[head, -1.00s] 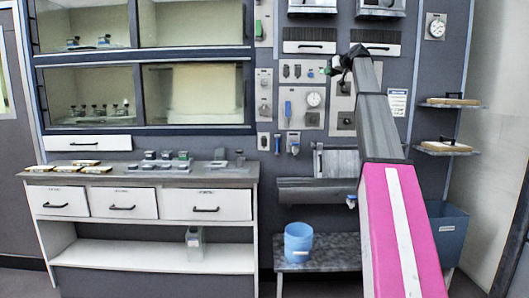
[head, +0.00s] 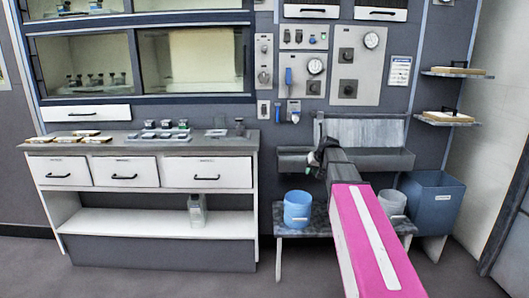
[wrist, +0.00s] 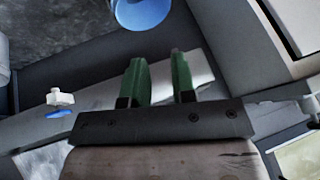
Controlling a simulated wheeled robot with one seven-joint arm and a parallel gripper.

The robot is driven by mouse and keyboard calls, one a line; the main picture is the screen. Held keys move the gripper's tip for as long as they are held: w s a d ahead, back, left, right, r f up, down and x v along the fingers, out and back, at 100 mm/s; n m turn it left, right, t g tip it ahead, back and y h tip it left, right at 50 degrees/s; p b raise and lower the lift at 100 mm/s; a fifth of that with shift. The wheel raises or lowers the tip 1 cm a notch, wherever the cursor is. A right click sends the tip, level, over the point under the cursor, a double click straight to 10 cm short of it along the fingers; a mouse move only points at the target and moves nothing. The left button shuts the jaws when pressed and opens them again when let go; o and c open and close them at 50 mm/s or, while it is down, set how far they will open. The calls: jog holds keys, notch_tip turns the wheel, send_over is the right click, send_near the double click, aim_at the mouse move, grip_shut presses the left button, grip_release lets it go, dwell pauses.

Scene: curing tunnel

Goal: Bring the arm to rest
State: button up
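My gripper (head: 320,158) is at the far end of my arm, in front of the grey trough (head: 375,160) on the back wall. It is small and dark in the head view. In the wrist view my gripper (wrist: 158,75) has two green fingers standing apart with nothing between them. The blue bucket (head: 298,210) stands on the low bench just below and left of the gripper; its blue surface also shows at the top of the wrist view (wrist: 143,12). No object is held.
A counter (head: 230,146) with white drawers, boards and small jars stands at left. A grey bucket (head: 392,202) shares the low bench (head: 280,230). A blue bin (head: 433,202) and shelves (head: 450,118) are at right. The floor (head: 215,285) before the counter is clear.

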jog(key=s+a+f+g+h, duration=0.1)
jog(key=s+f+g, duration=0.1)
jog(key=s+f, duration=1)
jog(key=s+a+f+g+h, duration=0.2)
jog(key=s+f, duration=1)
jog(key=s, duration=0.6)
jog(key=shift+s+m+g, duration=0.2)
jog(key=shift+m+g, duration=0.1)
jog(key=shift+g, duration=0.2)
